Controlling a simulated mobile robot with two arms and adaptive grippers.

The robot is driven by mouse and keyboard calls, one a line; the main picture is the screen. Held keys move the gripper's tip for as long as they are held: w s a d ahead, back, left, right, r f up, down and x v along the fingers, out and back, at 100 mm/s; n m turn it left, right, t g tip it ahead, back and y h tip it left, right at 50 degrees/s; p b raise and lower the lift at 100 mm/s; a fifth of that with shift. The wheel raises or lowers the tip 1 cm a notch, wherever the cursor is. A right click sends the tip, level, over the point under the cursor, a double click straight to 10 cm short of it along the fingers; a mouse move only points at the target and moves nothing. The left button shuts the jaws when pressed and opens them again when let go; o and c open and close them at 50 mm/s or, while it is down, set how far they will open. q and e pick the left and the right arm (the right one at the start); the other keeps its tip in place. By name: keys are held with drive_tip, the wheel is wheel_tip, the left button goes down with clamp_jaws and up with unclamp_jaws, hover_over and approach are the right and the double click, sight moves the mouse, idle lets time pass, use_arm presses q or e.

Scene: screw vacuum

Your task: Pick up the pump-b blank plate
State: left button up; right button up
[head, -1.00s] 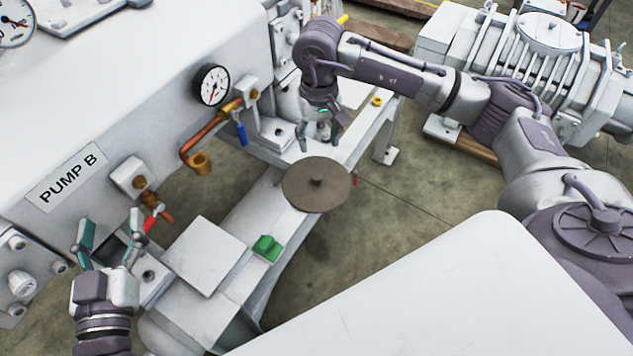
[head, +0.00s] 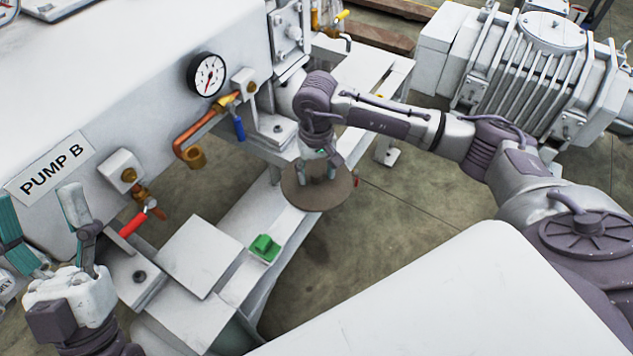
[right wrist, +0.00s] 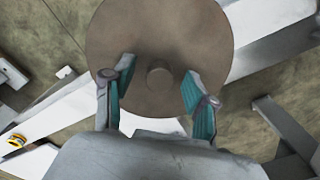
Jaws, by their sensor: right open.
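The blank plate is a round brown disc (head: 318,203) with a small central knob. It lies over the edge of the low white frame beside pump B. My right gripper (head: 319,174) is above the disc, pointing down, its fingers hiding the knob in the head view. In the right wrist view the disc (right wrist: 160,35) fills the upper middle. The open teal fingers of the right gripper (right wrist: 156,88) stand either side of the knob, with a gap on both sides. My left gripper (head: 42,215) is open and empty at the lower left, near pump B.
A green block (head: 264,248) sits on the frame near a square white plate (head: 202,255). Pump B's housing (head: 120,90), with a gauge (head: 207,74), copper pipe (head: 205,128) and red-handled valve (head: 133,224), stands at left. Bare floor (head: 400,235) lies right of the disc.

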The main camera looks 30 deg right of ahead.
drive_tip(key=shift+f, duration=0.3)
clamp_jaws()
drive_tip(key=shift+r, duration=0.15)
idle(0.3)
